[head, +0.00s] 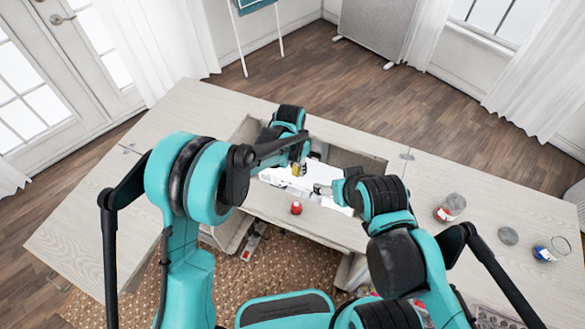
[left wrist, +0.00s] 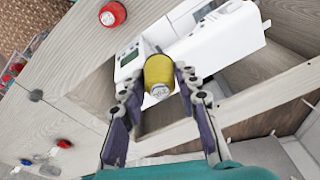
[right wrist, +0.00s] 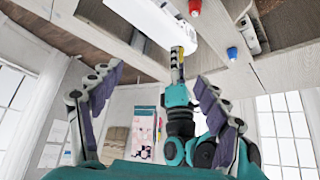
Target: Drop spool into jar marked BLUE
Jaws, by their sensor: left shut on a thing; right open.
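My left gripper (head: 297,163) is shut on a yellow spool (head: 299,170), above the white sewing machine in the cabinet opening. The left wrist view shows the yellow spool (left wrist: 160,75) between its fingertips. My right gripper (head: 322,189) is open and empty, close to the machine at the right of the left gripper. A jar with a blue label (head: 550,250) is at the far right of the cabinet top, well away from both grippers. The word on its label is too small to read.
A red spool (head: 296,208) stands on the front strip before the sewing machine (head: 275,178). A jar with a red label (head: 450,208) and a grey round thing (head: 508,236) are on the right top.

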